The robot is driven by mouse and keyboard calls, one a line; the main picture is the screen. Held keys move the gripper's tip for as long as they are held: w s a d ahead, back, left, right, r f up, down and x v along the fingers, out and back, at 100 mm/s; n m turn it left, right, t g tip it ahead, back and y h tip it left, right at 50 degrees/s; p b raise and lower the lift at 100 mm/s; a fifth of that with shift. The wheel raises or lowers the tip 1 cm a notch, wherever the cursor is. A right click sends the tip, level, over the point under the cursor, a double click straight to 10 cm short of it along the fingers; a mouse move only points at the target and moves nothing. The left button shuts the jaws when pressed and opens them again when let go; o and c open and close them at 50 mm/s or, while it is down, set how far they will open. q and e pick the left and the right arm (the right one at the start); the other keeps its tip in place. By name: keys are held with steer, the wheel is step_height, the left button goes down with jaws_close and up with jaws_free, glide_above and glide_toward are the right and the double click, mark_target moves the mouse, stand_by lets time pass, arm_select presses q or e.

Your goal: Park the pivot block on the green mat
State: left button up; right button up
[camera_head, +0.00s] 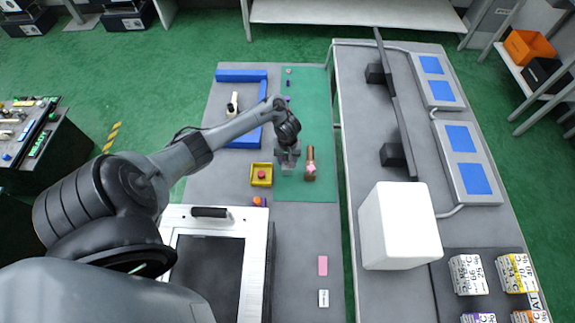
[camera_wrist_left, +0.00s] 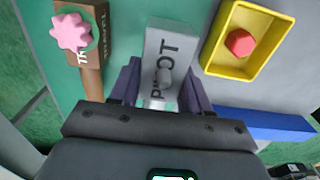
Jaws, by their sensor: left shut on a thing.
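A grey pivot block (camera_wrist_left: 172,50), with dark lettering of which "OT" is clear, is between the fingers of my left gripper (camera_wrist_left: 163,92). My left gripper is shut on it. In the head view my left gripper (camera_head: 288,150) is above the left part of the green mat (camera_head: 318,115), and the block (camera_head: 287,168) shows just below the fingers. I cannot tell whether the block touches the mat. The mat also shows in the left wrist view (camera_wrist_left: 125,45). My right gripper is not in view.
A brown travel block (camera_head: 310,156) with a pink knob (camera_wrist_left: 71,32) is on the mat, right of the gripper. A yellow tray (camera_head: 252,182) with a red hexagonal piece (camera_wrist_left: 240,42) is to its left. A blue frame (camera_head: 240,75) lies behind left. The mat's front part is clear.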

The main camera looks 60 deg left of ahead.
arm_select(q)
step_height(320, 180, down, 4)
steer(key=shift+r+b, duration=0.1)
steer(key=shift+b, duration=1)
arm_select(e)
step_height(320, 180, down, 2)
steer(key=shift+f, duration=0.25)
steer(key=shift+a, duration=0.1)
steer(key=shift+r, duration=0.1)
arm_select(q)
steer(key=o, duration=1.2)
steer(key=shift+c, duration=0.2)
